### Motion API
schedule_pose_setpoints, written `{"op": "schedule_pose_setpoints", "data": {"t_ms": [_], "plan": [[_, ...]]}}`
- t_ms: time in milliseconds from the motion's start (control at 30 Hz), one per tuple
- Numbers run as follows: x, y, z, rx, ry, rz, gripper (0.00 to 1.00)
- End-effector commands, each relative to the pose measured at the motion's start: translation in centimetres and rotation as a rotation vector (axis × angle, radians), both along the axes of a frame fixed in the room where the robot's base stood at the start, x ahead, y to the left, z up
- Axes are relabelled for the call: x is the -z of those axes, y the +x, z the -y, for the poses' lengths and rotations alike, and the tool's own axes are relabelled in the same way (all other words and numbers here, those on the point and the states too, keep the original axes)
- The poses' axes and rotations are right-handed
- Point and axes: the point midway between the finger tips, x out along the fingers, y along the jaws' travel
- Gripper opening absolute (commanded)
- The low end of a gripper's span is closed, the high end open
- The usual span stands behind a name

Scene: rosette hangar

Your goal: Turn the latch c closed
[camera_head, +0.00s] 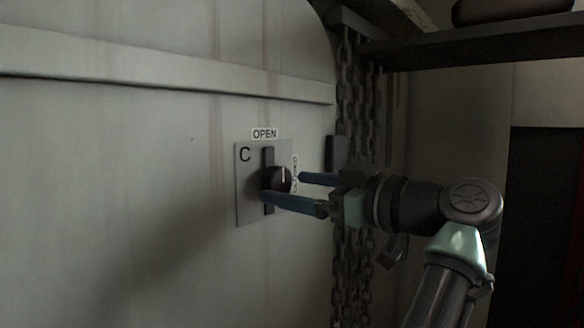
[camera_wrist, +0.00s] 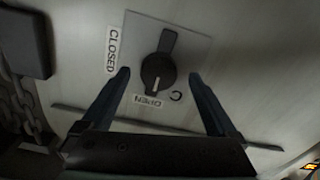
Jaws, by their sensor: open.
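Latch C is a dark knob with a bar handle (camera_wrist: 167,45) on a grey square plate (camera_head: 248,202) fixed to the pale wall. In the head view the bar (camera_head: 268,157) stands upright. The white mark on the knob points to the OPEN label (camera_head: 265,134), above the plate. The CLOSED label (camera_head: 295,174) is at the plate's right side. My gripper (camera_head: 284,187) is open and faces the plate from the right. In the wrist view its two fingers (camera_wrist: 159,73) are spread on either side of the knob, with visible gaps. Contact with the bar cannot be told.
Heavy chains (camera_head: 352,90) hang just right of the plate, behind my gripper. A dark shelf (camera_head: 470,48) juts out at the upper right. A raised rib (camera_head: 150,75) crosses the wall above the latch. The wall left of the plate is clear.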

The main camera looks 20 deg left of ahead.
Motion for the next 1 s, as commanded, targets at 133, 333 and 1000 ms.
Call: {"op": "schedule_pose_setpoints", "data": {"t_ms": [133,333,1000], "plan": [[-0.09,0.31,-0.90,0.000,0.000,0.000,0.94],[0.08,0.39,-1.05,0.001,0.000,0.000,0.94],[0.07,0.37,-1.03,0.000,0.000,-0.001,0.08]]}}
